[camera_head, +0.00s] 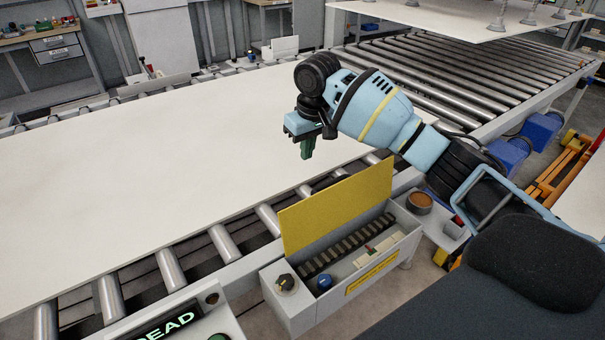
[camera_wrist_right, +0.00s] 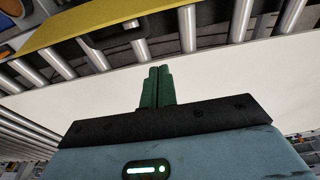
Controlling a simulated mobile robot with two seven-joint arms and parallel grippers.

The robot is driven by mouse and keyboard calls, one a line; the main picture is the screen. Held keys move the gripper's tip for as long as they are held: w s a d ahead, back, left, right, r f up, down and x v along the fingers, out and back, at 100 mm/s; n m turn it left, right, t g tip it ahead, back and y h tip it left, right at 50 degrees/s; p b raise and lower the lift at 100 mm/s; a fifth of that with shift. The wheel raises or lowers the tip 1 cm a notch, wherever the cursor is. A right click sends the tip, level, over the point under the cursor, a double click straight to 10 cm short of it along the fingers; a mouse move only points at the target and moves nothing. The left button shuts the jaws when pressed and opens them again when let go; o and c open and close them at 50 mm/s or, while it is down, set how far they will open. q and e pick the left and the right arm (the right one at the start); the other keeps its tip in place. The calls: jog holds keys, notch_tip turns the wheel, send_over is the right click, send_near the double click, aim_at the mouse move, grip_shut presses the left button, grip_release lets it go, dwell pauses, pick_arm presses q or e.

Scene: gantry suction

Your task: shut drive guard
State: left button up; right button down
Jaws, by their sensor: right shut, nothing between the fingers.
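The drive guard is a yellow panel (camera_head: 337,207) standing raised along the back edge of a grey drive box (camera_head: 385,248). The box is open on top and a dark chain or toothed strip shows inside. My right gripper (camera_head: 306,150) is beyond the panel, above the white sheet, apart from the guard. In the right wrist view its green fingers (camera_wrist_right: 157,88) are together with nothing between them. The yellow panel (camera_wrist_right: 75,22) also shows at the upper left of that view. My left gripper is not in view.
A large white sheet (camera_head: 150,140) lies on the roller conveyor (camera_head: 170,270). A black knob (camera_head: 286,282) and a blue knob (camera_head: 324,281) are at the box's left end. A brown round cup (camera_head: 420,202) stands at its right. Another white sheet (camera_head: 450,15) hangs under suction cups at the back.

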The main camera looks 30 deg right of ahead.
notch_tip(320, 180, down, 10)
jog(key=b, duration=0.1)
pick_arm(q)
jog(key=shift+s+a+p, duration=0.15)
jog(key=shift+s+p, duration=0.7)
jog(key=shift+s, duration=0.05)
pick_arm(e)
jog(key=s, duration=0.1)
jog(key=s+r, duration=0.1)
jog(key=s, duration=0.1)
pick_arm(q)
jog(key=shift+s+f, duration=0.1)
